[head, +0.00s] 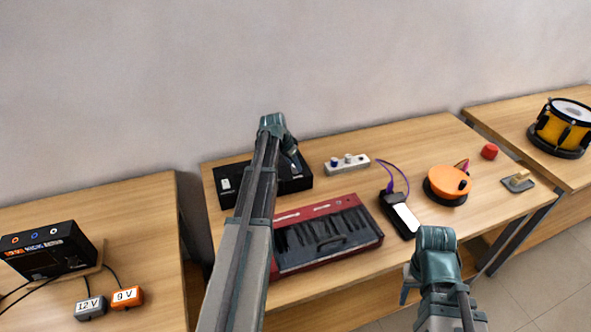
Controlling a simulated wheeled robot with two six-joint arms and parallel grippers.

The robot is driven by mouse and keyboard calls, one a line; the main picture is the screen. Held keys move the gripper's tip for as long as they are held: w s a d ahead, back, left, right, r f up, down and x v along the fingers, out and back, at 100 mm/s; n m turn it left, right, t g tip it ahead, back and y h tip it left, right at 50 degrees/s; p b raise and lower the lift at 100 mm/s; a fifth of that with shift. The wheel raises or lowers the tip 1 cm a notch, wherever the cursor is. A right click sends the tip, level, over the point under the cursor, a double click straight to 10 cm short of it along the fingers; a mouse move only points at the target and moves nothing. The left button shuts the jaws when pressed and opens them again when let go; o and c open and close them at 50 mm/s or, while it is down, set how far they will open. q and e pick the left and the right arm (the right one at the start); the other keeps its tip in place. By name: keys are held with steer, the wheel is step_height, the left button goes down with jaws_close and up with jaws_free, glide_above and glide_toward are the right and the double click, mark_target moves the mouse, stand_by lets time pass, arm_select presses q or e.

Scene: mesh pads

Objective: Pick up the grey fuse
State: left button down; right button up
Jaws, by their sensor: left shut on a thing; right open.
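My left arm reaches across the middle table, and its gripper (295,165) hangs at the right part of a black box (231,199) with a white switch. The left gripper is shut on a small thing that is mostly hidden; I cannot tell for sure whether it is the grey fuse. Just to the right lies a pale strip (360,163) with small blue, grey and reddish parts on it. I cannot make out a separate grey fuse. My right gripper (406,290) is open and empty, low in front of the table's edge.
The middle table also holds a red keyboard (318,211), a black device (398,214) with a purple cable, an orange disc (444,181) and a red knob (489,151). A drum (562,127) stands on the right table, and a black power box (48,250) on the left one.

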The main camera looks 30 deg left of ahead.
arm_select(q)
steer(key=shift+r, duration=0.1)
stand_by(0.4)
step_height(320, 180, up, 2)
steer(key=shift+r+p, duration=0.1)
steer(key=shift+p, duration=1.05)
steer(key=shift+r+p, duration=0.9)
steer(key=shift+p, duration=0.05)
steer(key=s+d+r+p, duration=0.2)
steer(key=s+d, duration=0.2)
steer(key=s, duration=0.3)
steer(key=s+d+r+p, duration=0.2)
steer(key=s+d+p, duration=0.1)
steer(key=s, duration=0.3)
steer(key=shift+s+d+r, duration=0.35)
steer(key=shift+d+r, duration=0.05)
steer(key=shift+d, duration=0.3)
step_height(320, 180, up, 3)
steer(key=p, duration=0.2)
steer(key=shift+p, duration=0.4)
